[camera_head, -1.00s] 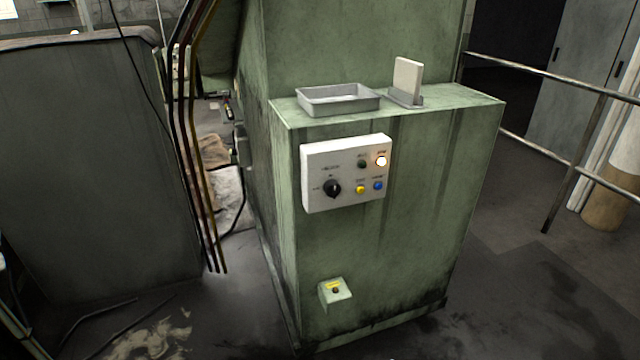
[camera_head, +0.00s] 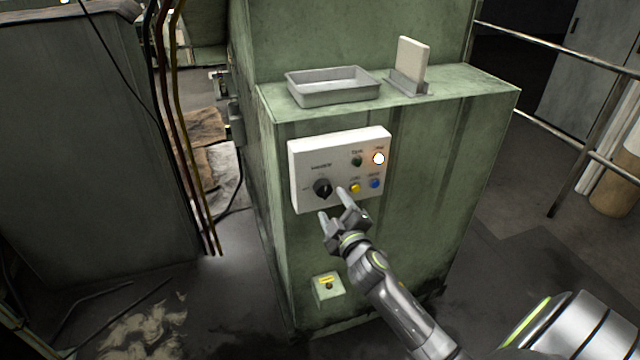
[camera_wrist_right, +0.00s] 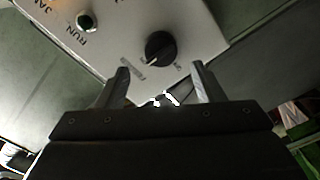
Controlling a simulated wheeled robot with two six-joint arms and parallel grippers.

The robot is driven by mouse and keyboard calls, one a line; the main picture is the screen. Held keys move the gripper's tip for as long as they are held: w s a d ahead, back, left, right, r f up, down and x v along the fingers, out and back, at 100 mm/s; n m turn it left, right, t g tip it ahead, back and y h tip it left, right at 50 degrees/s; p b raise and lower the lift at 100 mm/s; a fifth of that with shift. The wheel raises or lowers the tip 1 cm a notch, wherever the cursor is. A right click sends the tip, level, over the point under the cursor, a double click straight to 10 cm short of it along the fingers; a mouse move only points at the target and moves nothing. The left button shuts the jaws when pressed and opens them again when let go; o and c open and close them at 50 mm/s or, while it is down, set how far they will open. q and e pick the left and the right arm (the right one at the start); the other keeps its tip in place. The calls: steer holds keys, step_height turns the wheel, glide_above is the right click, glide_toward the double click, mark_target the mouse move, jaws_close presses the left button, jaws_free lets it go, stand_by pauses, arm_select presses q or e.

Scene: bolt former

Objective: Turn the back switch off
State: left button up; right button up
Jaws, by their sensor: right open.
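A white control panel (camera_head: 310,155) is fixed to the front of the green machine. Its black rotary switch (camera_head: 322,188) sits at the panel's lower left; the knob (camera_wrist_right: 160,47) also shows in the right wrist view, just beyond and between the fingertips. My right gripper (camera_head: 331,202) is open and empty, with its fingers pointing at the knob from below. The fingers look apart from the knob; whether they touch the panel I cannot tell. The knob's lettering is too small to read surely. My left gripper is not in view.
The panel also has a lit white lamp (camera_head: 379,158), a green button (camera_head: 357,161), a yellow button (camera_head: 355,187) and a blue button (camera_head: 374,183). A small box (camera_head: 328,289) sits lower down. A grey tray (camera_head: 333,88) rests on the ledge. Railings (camera_head: 560,66) stand at right.

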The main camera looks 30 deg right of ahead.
mark_target(326, 193)
steer(key=x, duration=0.3)
steer(key=b+x, duration=0.1)
steer(key=x, duration=0.2)
steer(key=shift+w+d+f+b, duration=0.1)
steer(key=shift+w+f+b, duration=0.15)
steer(key=shift+w+b, duration=0.1)
steer(key=m+b, duration=0.1)
steer(key=m, duration=0.2)
steer(key=m+b, duration=0.1)
steer(key=shift+s+f+m+b, duration=0.1)
steer(key=shift+s+m+b, duration=0.2)
steer(key=shift+m+b, duration=0.4)
steer(key=shift+m, duration=0.3)
steer(key=shift+m+b, duration=0.55)
steer(key=shift+m, duration=0.65)
steer(key=shift+r+m+b, duration=0.25)
steer(key=shift+m+b, duration=0.15)
steer(key=shift+m, duration=1)
steer(key=shift+c, duration=0.3)
